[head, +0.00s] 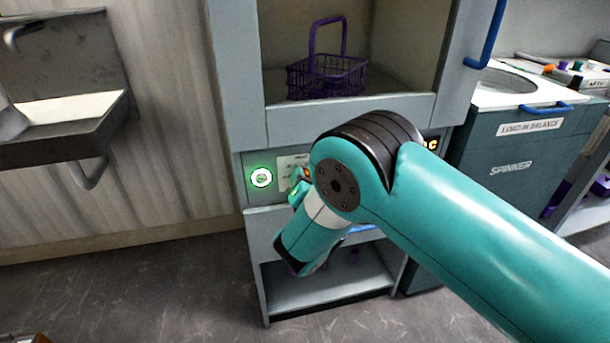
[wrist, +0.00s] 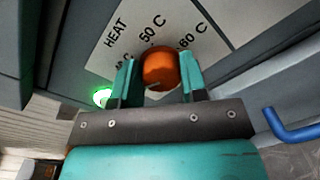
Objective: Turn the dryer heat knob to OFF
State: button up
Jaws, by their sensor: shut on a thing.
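The orange heat knob (wrist: 160,68) shows in the wrist view on a white label plate (wrist: 205,20) marked HEAT, with 50 C and 60 C readable and another mark partly covered. My gripper (wrist: 158,78) has one teal finger on each side of the knob and is shut on it. In the head view my arm hides most of the dryer's (head: 237,180) control panel, and only the left part of the label plate (head: 290,163) shows. No OFF mark is visible. Which mark the knob points to I cannot tell.
A green-lit round button (head: 261,177) is left of the plate; it also shows in the wrist view (wrist: 102,96). A purple basket (head: 327,78) stands in the dryer chamber. A blue handle (wrist: 290,125) is near the gripper's right. The spinner (head: 510,165) stands at right, a sink (head: 60,120) at left.

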jog(key=shift+s+a+f+n+p, duration=0.1)
jog(key=shift+n+p, duration=0.6)
jog(key=shift+n, duration=1.5)
jog(key=o, duration=0.9)
jog(key=shift+s, duration=0.1)
